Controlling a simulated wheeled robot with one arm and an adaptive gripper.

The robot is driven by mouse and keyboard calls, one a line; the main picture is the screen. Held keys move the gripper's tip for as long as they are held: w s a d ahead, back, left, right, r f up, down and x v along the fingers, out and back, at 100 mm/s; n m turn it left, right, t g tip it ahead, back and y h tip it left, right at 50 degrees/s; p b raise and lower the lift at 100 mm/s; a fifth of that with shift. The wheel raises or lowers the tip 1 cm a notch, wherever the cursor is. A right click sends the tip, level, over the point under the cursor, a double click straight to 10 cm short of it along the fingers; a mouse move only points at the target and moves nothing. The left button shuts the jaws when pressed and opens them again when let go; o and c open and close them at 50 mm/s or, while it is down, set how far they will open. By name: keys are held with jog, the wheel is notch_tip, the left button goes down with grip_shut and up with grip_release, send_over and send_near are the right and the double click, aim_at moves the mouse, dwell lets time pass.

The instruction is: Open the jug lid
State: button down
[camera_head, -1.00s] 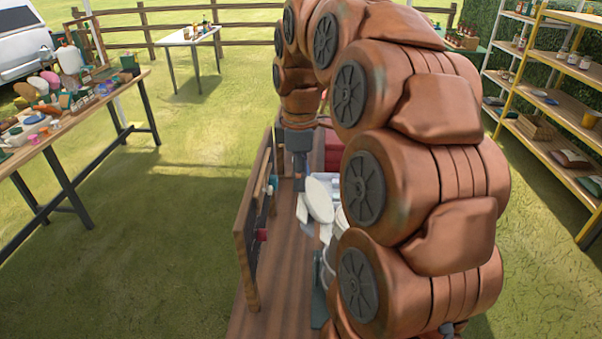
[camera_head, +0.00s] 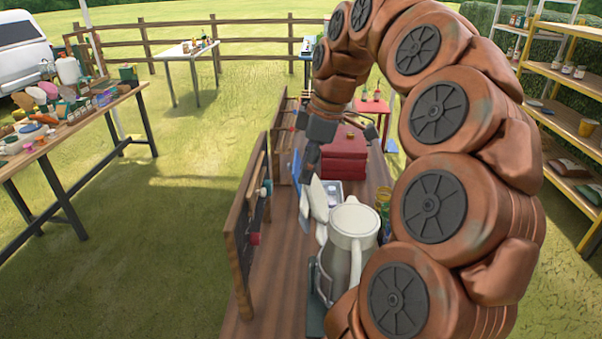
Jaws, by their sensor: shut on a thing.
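My gripper (camera_head: 321,216) reaches down at the jug's upper left edge. Pale, flat pieces show at its tip, touching or very near the rim. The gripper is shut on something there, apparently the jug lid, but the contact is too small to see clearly.
A dark wooden board (camera_head: 247,215) stands along the bench's left edge, close to the gripper. A red box (camera_head: 346,152) sits behind the jug. Small jars (camera_head: 384,199) stand to its right. Wooden bench top (camera_head: 281,285) is bare at front left.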

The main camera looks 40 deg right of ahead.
aim_at(316, 189)
jog(key=c, duration=0.6)
grip_release()
jog(key=shift+c, duration=0.2)
jog(key=v, duration=0.7)
jog(key=shift+r, duration=0.15)
dwell(0.5)
